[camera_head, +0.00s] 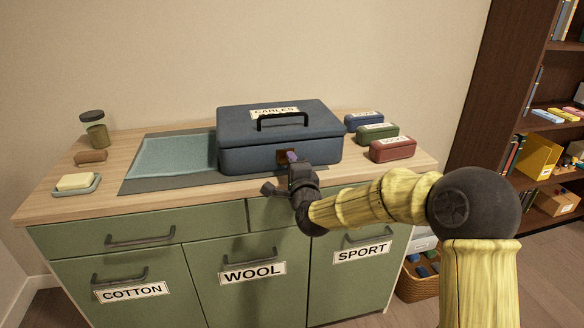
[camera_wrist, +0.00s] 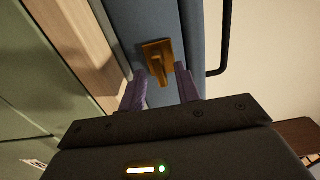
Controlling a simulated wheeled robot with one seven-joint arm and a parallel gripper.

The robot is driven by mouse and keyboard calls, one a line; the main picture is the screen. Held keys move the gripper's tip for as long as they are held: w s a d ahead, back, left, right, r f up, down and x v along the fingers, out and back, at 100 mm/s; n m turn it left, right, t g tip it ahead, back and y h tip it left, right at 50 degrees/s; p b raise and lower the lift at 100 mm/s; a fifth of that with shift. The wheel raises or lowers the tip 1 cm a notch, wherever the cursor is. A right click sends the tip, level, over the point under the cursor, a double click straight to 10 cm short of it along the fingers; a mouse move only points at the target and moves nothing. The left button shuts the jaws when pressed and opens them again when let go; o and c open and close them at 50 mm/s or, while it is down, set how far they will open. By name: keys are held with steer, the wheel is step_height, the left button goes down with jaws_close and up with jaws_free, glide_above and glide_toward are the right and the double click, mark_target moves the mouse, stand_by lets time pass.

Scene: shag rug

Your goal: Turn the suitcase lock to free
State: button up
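The suitcase is a closed blue-grey case (camera_head: 240,156) with a black top handle (camera_head: 283,117) and a label reading like "CABLES". It stands on the cabinet top. Its lock is a brass plate (camera_head: 284,153) on the front face, partly hidden by my gripper (camera_head: 293,160). In the wrist view the brass lock (camera_wrist: 157,50) has a raised turning piece on its plate. My gripper (camera_wrist: 162,76) has its two purple fingers apart, pointing at the lock, with the lower end of the turning piece close to or between the fingertips. Contact cannot be told.
Small blue, green and red boxes (camera_head: 392,149) stand right of the case. Left of it are a teal cloth (camera_head: 172,157) on a grey mat, a soap dish (camera_head: 78,184), a brown block (camera_head: 90,157) and a jar (camera_head: 95,130). A bookshelf (camera_head: 470,100) stands at right.

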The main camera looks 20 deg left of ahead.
steer(key=p+v, duration=0.1)
steer(key=v, duration=1.6)
steer(key=shift+s+d, duration=0.15)
steer(key=shift+d, duration=0.05)
